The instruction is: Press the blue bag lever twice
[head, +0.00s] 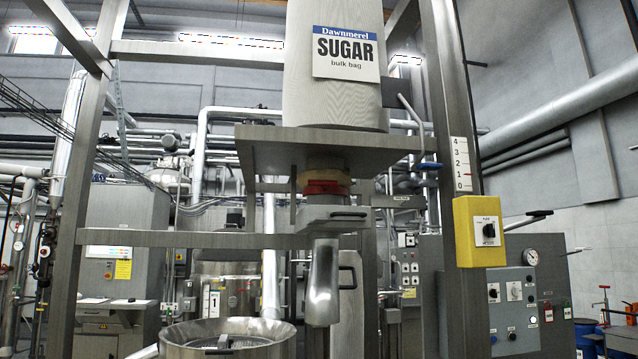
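The bag lever hangs at the right side of the sugar bulk bag (335,60). It is a bent grey metal rod with a blue grip (428,166) at its lower end, close to the right frame post. The bag hangs above a square metal plate (300,150). Under the plate are a red collar (322,187) and a metal spout (323,285) pointing down. Neither of my grippers can be made out in the head view, and nothing is seen touching the lever.
A scale (461,165) numbered 0 to 4 is on the right post, above a yellow switch box (480,230). An open metal vessel (228,340) stands at the bottom, left of the spout. A grey control panel (517,300) is at right. Steel frame posts flank the bag.

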